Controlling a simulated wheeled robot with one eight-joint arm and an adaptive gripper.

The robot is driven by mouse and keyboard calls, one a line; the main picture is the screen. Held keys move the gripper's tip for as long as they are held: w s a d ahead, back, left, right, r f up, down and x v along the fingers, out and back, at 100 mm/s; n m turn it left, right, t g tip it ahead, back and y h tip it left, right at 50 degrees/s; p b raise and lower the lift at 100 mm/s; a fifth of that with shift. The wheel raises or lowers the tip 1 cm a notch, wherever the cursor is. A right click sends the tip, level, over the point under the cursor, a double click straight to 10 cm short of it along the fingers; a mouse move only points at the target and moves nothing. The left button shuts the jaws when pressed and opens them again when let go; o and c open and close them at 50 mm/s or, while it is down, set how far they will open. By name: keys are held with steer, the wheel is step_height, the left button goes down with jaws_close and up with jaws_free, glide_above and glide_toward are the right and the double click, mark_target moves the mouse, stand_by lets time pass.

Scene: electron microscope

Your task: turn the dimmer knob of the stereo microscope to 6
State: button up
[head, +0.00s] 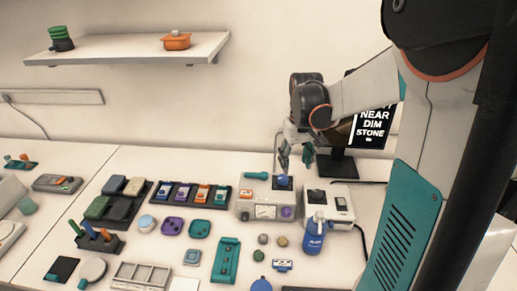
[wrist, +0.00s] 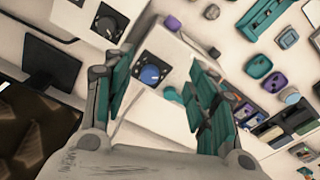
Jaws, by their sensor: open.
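A blue dial knob (wrist: 150,74) sits on a black square panel between my finger tips in the wrist view. In the head view this blue knob (head: 283,181) is on top of a light grey box (head: 245,208). A second, dark knob (wrist: 109,26) on a black panel shows at the upper left of the wrist view; it sits on the white box (head: 342,213) to the right. Which one is the stereo microscope's dimmer I cannot tell. My gripper (head: 296,162) is open, pointing down above the blue knob, apparently not touching it. It also shows in the wrist view (wrist: 163,80). The dial numbers are too small to read.
A blue bottle (head: 314,238) stands in front of the white box. A monitor (head: 371,125) stands behind, partly hidden by my arm. A teal handle (head: 256,176) lies on the grey box. Trays and small parts fill the table to the left. A wall shelf (head: 130,48) is above.

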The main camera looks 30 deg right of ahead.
steer(key=m, duration=0.1)
glide_above(318, 192)
step_height(318, 192, down, 5)
steer(key=shift+g, duration=0.3)
step_height(318, 192, down, 14)
steer(key=b, duration=0.5)
steer(key=shift+f, duration=0.1)
steer(key=c, duration=1.1)
